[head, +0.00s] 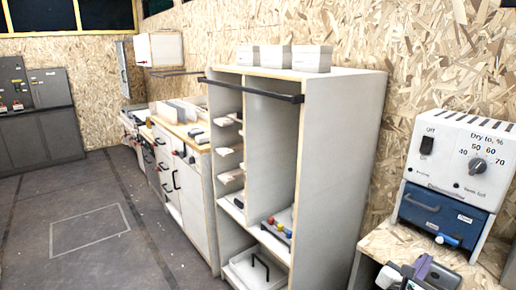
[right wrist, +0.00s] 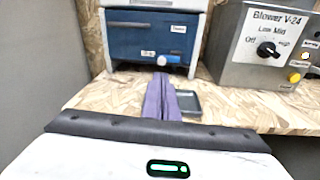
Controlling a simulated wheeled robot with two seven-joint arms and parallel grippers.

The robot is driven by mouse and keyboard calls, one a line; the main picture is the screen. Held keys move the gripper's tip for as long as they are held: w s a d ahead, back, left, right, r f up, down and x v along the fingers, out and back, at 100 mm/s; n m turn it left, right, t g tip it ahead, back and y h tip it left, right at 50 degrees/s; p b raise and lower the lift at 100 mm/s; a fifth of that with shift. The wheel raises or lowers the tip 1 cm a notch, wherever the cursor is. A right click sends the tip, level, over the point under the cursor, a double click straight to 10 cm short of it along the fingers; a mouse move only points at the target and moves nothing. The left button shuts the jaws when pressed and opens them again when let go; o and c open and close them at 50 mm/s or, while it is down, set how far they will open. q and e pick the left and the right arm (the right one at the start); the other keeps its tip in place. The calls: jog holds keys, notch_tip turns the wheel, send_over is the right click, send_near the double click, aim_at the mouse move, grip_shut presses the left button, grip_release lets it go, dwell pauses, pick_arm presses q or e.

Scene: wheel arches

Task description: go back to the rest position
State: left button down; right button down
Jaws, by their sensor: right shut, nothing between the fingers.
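My right gripper (head: 424,270) shows at the bottom right of the head view, above the wooden bench in front of the dryer. In the right wrist view its purple fingers (right wrist: 162,82) are together, with nothing between them. They point toward the blue drawer (right wrist: 150,38), and their tips appear just below its blue knob (right wrist: 168,60). I cannot tell whether they touch it. My left gripper is not in view.
The white dryer (head: 460,146) stands on the wooden bench (head: 388,243). A blower box (right wrist: 262,50) and a small dark tray (right wrist: 188,101) are right of the fingers. A tall white shelf unit (head: 338,160) stands left of the bench. The floor (head: 90,225) at left is clear.

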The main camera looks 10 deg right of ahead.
jog(key=s+a+f+m+y, duration=0.4)
jog(key=s+a+f+y, duration=0.1)
jog(key=a+f, duration=0.5)
jog(key=s+a+f+m+y, duration=0.4)
jog(key=s+a+f+y, duration=0.2)
jog(key=a+f, duration=0.45)
jog(key=s+a+f+m+y, duration=0.2)
jog(key=s+a+m+y, duration=0.4)
jog(key=s+a+m, duration=0.6)
jog(key=shift+a+f+m, duration=0.25)
jog(key=shift+a+m, duration=0.45)
jog(key=shift+a, duration=0.45)
jog(key=shift+d, duration=0.1)
